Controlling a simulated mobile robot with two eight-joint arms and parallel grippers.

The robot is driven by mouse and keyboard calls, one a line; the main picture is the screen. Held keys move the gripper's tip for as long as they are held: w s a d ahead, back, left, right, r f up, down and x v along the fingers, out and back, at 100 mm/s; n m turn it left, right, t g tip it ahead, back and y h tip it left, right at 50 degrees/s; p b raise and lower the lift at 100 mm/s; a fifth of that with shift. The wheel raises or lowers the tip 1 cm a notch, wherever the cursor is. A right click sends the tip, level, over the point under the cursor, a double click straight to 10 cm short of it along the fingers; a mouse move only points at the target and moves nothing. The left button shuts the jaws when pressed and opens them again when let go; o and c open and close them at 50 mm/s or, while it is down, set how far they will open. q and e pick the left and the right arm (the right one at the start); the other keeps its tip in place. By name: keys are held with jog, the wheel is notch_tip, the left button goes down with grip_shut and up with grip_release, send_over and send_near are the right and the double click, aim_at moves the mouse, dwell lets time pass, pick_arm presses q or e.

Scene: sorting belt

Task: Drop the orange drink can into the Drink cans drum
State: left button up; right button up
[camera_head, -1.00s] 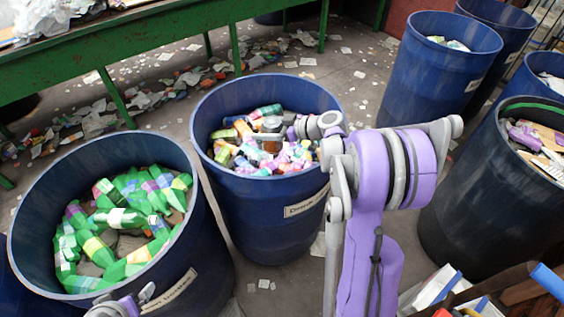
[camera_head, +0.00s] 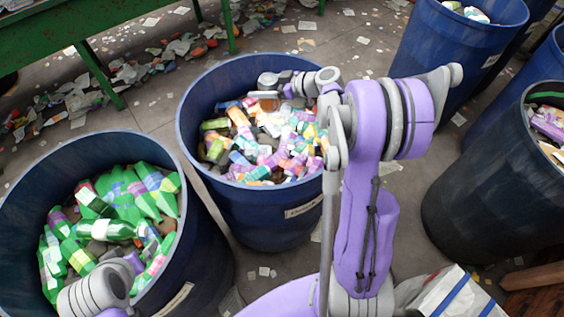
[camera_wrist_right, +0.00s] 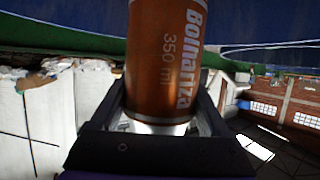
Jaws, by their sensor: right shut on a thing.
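The orange drink can (camera_wrist_right: 165,60), printed with white lettering and "350 ml", is held between the fingers of my right gripper (camera_wrist_right: 150,118).
A blue drum (camera_head: 205,262) of green bottles stands at the left, close beside the can drum. More drums (camera_head: 450,50) stand at the right. A green-framed table (camera_head: 110,30) is at the back left. Litter (camera_head: 150,75) covers the floor.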

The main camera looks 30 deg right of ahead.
notch_tip(320, 180, down, 5)
jog(key=shift+s+f+b, duration=0.1)
jog(key=shift+f+b, duration=0.1)
jog(key=shift+b, duration=0.9)
pick_arm(q)
jog(key=s+f, duration=0.2)
jog(key=f, duration=0.1)
jog(key=shift+f, duration=0.3)
pick_arm(e)
jog(key=o, duration=1.2)
jog(key=shift+c, duration=0.2)
pick_arm(q)
jog(key=shift+s+f+g+b, duration=0.15)
jog(key=shift+f+g+b, duration=0.2)
jog(key=shift+f, duration=0.2)
pick_arm(e)
jog(key=v, duration=1)
jog(key=shift+s+d+r, duration=0.2)
jog(key=shift+s+d, duration=0.05)
pick_arm(q)
jog(key=shift+s, duration=0.1)
pick_arm(e)
jog(key=shift+f, duration=0.1)
